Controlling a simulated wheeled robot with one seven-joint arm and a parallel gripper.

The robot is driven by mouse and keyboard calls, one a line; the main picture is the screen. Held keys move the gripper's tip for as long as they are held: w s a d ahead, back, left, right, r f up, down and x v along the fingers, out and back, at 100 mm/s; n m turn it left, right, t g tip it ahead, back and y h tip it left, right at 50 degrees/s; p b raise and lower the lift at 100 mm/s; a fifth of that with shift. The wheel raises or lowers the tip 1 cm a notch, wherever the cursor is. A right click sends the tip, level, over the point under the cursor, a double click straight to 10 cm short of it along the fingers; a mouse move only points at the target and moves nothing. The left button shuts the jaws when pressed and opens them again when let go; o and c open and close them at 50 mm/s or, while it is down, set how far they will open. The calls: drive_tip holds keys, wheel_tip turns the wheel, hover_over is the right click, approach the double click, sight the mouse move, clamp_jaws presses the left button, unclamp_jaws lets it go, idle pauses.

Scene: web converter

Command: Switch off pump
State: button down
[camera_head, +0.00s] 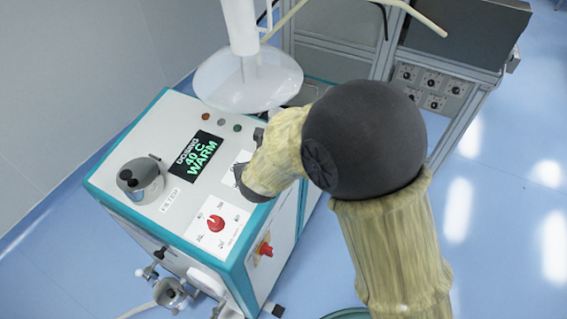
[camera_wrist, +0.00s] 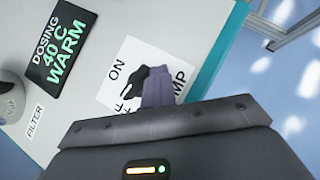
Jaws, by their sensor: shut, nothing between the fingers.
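The pump switch, a small black knob (camera_wrist: 136,81), sits on a white label (camera_wrist: 125,60) on the machine's top panel. In the wrist view the label shows "ON", part of a word ending in F, and "MP". My gripper (camera_wrist: 158,82) is shut and empty, its purple-grey fingertips close against the right side of the knob; I cannot tell if they touch. The knob's exact setting is unclear. In the head view my gripper (camera_head: 240,178) is over the same label (camera_head: 226,174), and the switch is mostly hidden by it.
The machine's panel also has a display (camera_head: 196,157) reading "DOSING 40 C WARM", a grey filter cap (camera_head: 139,180), a red dial (camera_head: 216,223) and several small round lights. A clear dome (camera_head: 248,82) on a white column stands behind. A metal frame (camera_head: 440,75) is at the back right.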

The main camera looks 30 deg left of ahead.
drive_tip(key=d+b, duration=0.2)
drive_tip(key=d, duration=0.1)
drive_tip(key=shift+d+f+b, duration=0.25)
drive_tip(key=shift+d+b, duration=0.1)
drive_tip(key=shift+b, duration=0.05)
drive_tip(key=d+r+p, duration=0.1)
drive_tip(key=d+r, duration=0.5)
drive_tip(key=r, duration=0.2)
drive_tip(key=shift+d, duration=0.2)
